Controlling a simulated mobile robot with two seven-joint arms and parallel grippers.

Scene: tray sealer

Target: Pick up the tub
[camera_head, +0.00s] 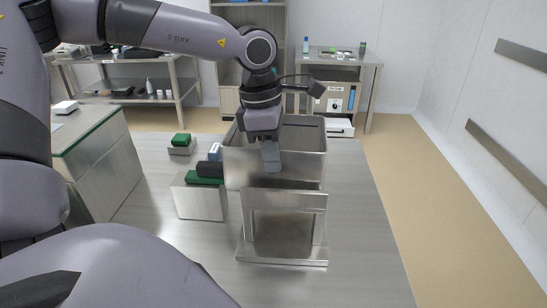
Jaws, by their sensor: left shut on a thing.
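The tub (304,167) is a deep, open, rectangular metal box in the middle of the head view. It appears upright and level, directly above or behind a metal stand (283,201); I cannot tell whether it touches the stand. My left gripper (271,158) reaches down from above to the tub's near wall. It is shut on the tub's near rim, with one finger showing outside the wall. The other finger and most of the tub's inside are hidden by the gripper and wrist. My right gripper is out of view.
Left of the tub, a metal box (198,204) carries dark and green items (207,169). A smaller green-topped block (181,143) lies behind it. The metal table (352,235) is clear to the right. Shelves and side tables stand at the back.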

